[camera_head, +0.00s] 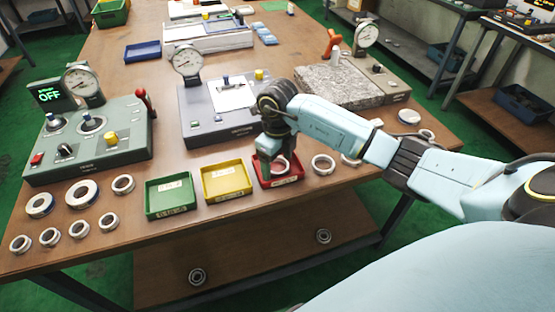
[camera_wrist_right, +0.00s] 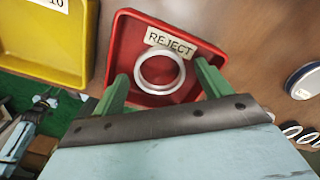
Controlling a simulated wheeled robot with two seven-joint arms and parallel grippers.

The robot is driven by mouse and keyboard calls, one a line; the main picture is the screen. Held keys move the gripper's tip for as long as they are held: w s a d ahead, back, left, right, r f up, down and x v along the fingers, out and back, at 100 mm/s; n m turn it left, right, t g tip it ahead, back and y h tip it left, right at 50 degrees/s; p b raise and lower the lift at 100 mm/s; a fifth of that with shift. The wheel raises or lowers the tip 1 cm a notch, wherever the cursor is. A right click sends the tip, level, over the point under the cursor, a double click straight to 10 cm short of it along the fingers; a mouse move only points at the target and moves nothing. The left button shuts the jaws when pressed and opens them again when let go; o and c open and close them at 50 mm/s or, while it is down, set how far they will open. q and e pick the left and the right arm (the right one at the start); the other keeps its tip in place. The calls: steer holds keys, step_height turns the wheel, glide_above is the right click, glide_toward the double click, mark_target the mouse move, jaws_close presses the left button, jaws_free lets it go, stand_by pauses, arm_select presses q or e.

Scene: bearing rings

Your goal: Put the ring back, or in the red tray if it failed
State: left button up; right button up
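The red tray (camera_head: 291,179) stands at the table's front edge, and in the right wrist view the red tray (camera_wrist_right: 122,50) carries a REJECT label. A pale metal ring (camera_wrist_right: 160,53) lies inside it, near the label. In the head view the ring (camera_head: 281,163) is partly hidden by my right gripper (camera_head: 268,158), which is over the tray. In the wrist view my right gripper (camera_wrist_right: 160,78) has its green fingers apart on either side of the ring, with gaps showing.
A yellow tray (camera_head: 227,195) and a green tray (camera_head: 171,211) stand left of the red one. Several rings lie on both sides, including one ring (camera_head: 323,164) close right. Test stations with dials (camera_head: 84,82) stand behind.

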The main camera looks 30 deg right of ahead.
mark_target(277, 165)
steer(key=shift+r, duration=0.3)
arm_select(q)
steer(key=shift+d+r+p, duration=0.75)
steer(key=shift+d+p, duration=0.05)
steer(key=shift+d, duration=0.25)
arm_select(e)
step_height(277, 165, up, 12)
arm_select(q)
steer(key=shift+a, duration=0.15)
arm_select(e)
steer(key=shift+f, duration=0.1)
